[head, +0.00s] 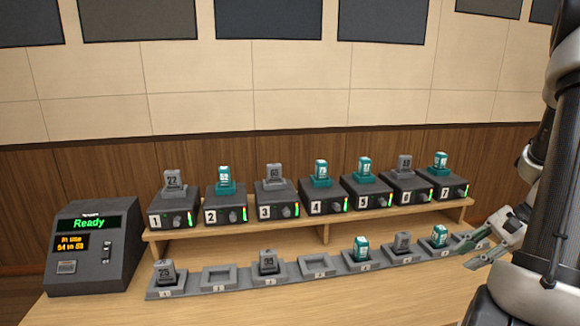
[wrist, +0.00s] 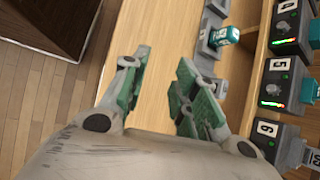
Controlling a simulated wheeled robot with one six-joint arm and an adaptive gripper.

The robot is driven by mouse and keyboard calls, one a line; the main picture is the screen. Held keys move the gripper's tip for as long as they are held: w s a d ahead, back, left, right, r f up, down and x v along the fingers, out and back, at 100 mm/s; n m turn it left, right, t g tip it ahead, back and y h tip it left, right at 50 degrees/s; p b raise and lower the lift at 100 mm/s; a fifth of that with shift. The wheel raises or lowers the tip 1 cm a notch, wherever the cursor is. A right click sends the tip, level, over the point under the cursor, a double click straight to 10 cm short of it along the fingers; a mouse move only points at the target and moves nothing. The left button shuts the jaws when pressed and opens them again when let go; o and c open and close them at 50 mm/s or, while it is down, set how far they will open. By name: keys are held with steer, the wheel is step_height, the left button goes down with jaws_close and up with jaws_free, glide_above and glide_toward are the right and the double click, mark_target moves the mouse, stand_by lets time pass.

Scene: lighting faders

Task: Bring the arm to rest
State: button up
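My gripper (head: 482,254) is at the right of the head view, low over the right end of the table and in front of the tray row. In the wrist view my gripper (wrist: 164,62) has its two green-padded fingers apart, with only bare tabletop between them. It holds nothing. The right end of the tray row is partly hidden by my gripper.
A shelf (head: 330,229) carries several numbered boxes with grey or teal modules on top. Below is a row of trays (head: 220,280), some empty. A console (head: 92,247) reading "Ready" stands at the left. The table's front (head: 330,305) is clear.

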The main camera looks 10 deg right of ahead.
steer(key=s+a+r+n+h, duration=0.3)
steer(key=s+a+r+n, duration=0.1)
steer(key=a+r+n, duration=0.3)
steer(key=s+a+r+n+t+h, duration=0.1)
steer(key=s+a+r+n+h, duration=0.3)
steer(key=a+r+n, duration=0.3)
step_height(320, 180, up, 4)
steer(key=shift+s+r+n+t, duration=0.3)
steer(key=shift+s+n, duration=0.5)
steer(key=shift+n, duration=0.2)
steer(key=shift+a, duration=0.15)
